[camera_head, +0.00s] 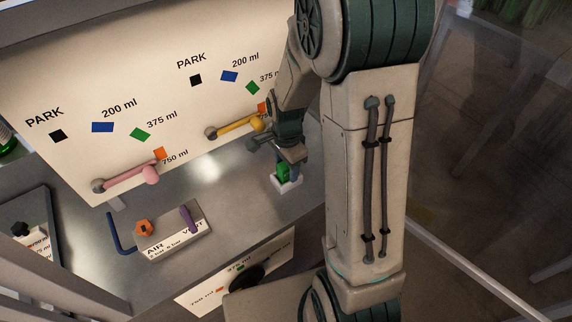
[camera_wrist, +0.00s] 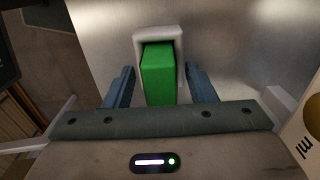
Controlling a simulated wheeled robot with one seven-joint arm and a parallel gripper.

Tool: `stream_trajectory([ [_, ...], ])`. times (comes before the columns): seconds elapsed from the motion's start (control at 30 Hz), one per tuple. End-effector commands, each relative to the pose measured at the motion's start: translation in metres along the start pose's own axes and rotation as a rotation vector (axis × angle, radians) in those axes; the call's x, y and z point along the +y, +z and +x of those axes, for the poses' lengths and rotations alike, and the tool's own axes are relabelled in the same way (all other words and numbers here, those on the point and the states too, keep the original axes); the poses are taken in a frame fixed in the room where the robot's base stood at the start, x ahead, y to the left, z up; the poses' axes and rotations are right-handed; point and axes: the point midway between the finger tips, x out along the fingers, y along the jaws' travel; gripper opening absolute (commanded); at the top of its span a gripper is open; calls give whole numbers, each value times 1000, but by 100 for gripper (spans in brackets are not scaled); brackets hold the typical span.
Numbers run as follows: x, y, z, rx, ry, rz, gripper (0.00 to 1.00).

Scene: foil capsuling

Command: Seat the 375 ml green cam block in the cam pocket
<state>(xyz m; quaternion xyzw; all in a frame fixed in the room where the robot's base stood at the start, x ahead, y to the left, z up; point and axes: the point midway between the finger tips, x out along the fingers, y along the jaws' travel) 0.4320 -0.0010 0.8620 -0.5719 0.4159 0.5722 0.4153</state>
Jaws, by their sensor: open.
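The green cam block (camera_wrist: 158,75) stands upright in the white-walled cam pocket (camera_wrist: 177,42) in the wrist view. The pocket's rim shows around the block's far side and edges; how deep the block sits cannot be told. My gripper (camera_wrist: 160,88) is open, one blue-grey finger on each side of the block, with visible gaps between. In the head view the green block (camera_head: 282,171) shows in the small white pocket (camera_head: 290,186) on the metal bench, just under my gripper (camera_head: 289,155).
A sloped cream panel (camera_head: 90,85) carries PARK, 200 ml, 375 ml and 750 ml marks. A pink lever (camera_head: 130,178) and yellow lever (camera_head: 235,126) stick out from it. An AIR/VENT block (camera_head: 172,232) with an orange knob (camera_head: 144,228) stands left on the bench.

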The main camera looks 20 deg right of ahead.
Motion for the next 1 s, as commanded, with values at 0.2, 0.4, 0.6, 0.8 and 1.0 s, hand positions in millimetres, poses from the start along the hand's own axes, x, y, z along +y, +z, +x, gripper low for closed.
stream_trajectory([
  [0.2, -2, 0, -40, 3, -8, -1, 51],
  [0.4, -1, 0, -84, 2, -6, -1, 51],
  [0.6, -1, 0, -112, 1, -3, 0, 51],
  [0.8, 7, 2, -126, 5, -15, -59, 51],
  [1.0, 42, 14, -150, 40, -76, -376, 51],
])
